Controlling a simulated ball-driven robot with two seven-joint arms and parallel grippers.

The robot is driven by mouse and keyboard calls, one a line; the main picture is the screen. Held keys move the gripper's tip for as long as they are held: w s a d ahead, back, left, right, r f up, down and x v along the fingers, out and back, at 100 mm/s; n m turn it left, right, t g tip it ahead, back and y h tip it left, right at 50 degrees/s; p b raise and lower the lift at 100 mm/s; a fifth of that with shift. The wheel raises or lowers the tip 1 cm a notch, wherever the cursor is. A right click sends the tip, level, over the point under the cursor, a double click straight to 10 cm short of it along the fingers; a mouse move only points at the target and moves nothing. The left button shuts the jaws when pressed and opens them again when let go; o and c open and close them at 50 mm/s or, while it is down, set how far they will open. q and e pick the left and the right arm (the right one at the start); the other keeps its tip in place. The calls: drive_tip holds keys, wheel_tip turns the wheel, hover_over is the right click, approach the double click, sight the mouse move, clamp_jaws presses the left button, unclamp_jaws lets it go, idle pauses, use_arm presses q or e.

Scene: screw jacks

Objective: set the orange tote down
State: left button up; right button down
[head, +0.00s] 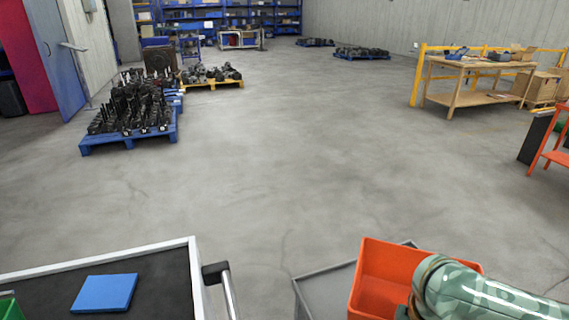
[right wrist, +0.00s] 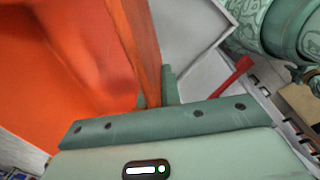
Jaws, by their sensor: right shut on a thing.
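The orange tote (head: 383,275) is at the bottom right of the head view, over or beside a grey surface (head: 325,292). I cannot tell whether it touches that surface. In the right wrist view the tote (right wrist: 60,70) fills the left side, with its wall running down into my right gripper (right wrist: 155,98). The right gripper is shut on this wall. In the head view my green patterned right arm covers the tote's right part and most of the gripper. The tote's visible inside looks empty. My left gripper is not in view.
A white-framed cart (head: 150,250) with a black top carries a blue pad (head: 105,292) and a green bin (head: 10,308). Its handle (head: 228,290) faces the grey surface. A blue pallet (head: 130,142) with black jacks and a wooden workbench (head: 455,98) stand farther off. The middle floor is clear.

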drive_tip(key=s+a+r+m+g, duration=0.1)
drive_tip(key=s+a+r+m, duration=0.1)
drive_tip(key=r+m, duration=0.7)
drive_tip(key=s+m, duration=0.1)
drive_tip(key=m, duration=0.3)
drive_tip(key=shift+a+r+m+h, duration=0.3)
drive_tip(key=shift+a+r+h, duration=0.05)
drive_tip(key=shift+r+h, duration=0.05)
drive_tip(key=shift+s+f, duration=0.1)
drive_tip(key=shift+s, duration=0.05)
